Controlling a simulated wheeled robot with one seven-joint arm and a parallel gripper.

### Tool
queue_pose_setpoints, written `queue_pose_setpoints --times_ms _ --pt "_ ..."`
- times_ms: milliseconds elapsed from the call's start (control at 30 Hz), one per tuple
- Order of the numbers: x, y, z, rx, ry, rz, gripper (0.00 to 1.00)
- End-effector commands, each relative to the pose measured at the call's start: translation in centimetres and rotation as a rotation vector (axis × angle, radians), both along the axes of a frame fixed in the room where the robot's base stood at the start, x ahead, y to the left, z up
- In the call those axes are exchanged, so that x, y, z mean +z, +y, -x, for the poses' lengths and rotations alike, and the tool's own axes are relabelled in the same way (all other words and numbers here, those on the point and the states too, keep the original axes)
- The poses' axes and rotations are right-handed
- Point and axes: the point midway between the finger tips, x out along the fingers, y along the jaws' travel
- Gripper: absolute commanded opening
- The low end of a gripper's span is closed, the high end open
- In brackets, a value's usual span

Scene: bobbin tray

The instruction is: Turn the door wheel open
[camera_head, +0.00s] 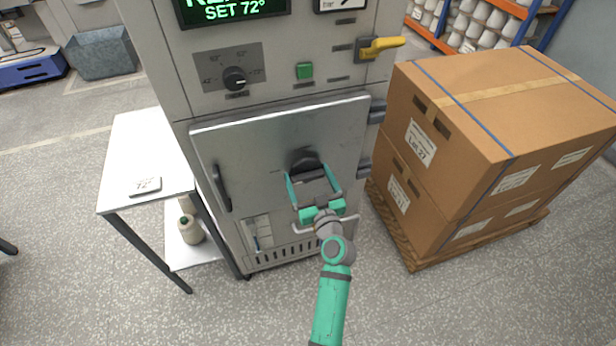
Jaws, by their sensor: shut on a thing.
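The machine's grey door (255,135) faces me and looks closed, with a dark vertical handle (221,188) on its left side. The dark door wheel (305,161) sits right of the door's middle. My green gripper (311,172) reaches up to it from below and is shut on the wheel, with one finger on each side. The lower part of the wheel is hidden behind the gripper, so its turn angle cannot be read.
Stacked cardboard boxes (480,110) on a wooden pallet (412,262) stand close on the right. A white side table (140,150) stands on the left, with a cone of yarn (190,230) on its lower shelf. Floor in front is clear.

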Motion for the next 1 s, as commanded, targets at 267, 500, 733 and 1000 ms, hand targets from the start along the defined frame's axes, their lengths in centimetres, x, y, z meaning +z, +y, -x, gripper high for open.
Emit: queue_pose_setpoints --times_ms 267,500,733,1000 --pt "0.0 0.1 0.0 0.001 -0.001 0.004 1.00" --pt "0.0 0.0 0.1 0.000 -0.001 0.002 1.00" --pt "-0.1 -0.7 2.2 0.000 0.002 0.002 1.00" --pt "-0.1 -2.4 7.1 -0.003 0.001 0.001 1.00"
